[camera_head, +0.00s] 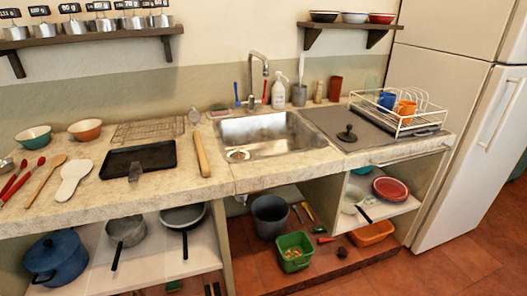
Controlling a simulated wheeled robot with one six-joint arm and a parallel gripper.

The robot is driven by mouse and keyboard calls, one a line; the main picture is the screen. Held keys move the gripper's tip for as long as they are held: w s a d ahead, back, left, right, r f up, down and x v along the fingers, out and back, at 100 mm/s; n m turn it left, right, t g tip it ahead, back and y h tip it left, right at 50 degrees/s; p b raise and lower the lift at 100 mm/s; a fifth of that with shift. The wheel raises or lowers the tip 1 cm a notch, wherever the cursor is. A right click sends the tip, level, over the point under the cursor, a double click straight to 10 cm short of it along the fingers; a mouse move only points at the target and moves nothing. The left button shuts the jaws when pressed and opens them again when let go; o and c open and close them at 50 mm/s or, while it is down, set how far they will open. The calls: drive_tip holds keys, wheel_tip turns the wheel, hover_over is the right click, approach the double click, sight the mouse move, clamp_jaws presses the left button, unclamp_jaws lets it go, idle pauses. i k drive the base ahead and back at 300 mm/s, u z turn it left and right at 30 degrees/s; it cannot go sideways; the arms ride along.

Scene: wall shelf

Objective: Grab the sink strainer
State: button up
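A small round pale ring with a darker middle (238,155) lies at the front left of the metal sink (275,143). It looks like the sink strainer or the drain; I cannot tell which. A small round silvery thing (194,116) is on the counter left of the sink, too small to identify. A dark knobbed piece (348,134), like a plug or lid, lies on the grey board right of the sink. My gripper is not in view.
The faucet (258,72) rises behind the sink, with a white bottle (279,91) beside it. A rolling pin (201,154) and black tray (139,160) lie left. A dish rack (402,112) stands right. Below are a grey bucket (271,215) and green bin (293,252).

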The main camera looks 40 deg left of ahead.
sight(238, 156)
drive_tip(key=u, duration=0.1)
drive_tip(key=i, duration=0.7)
drive_tip(key=u, duration=1)
drive_tip(key=i, duration=0.55)
drive_tip(key=u, duration=0.95)
drive_tip(key=i, duration=1.1)
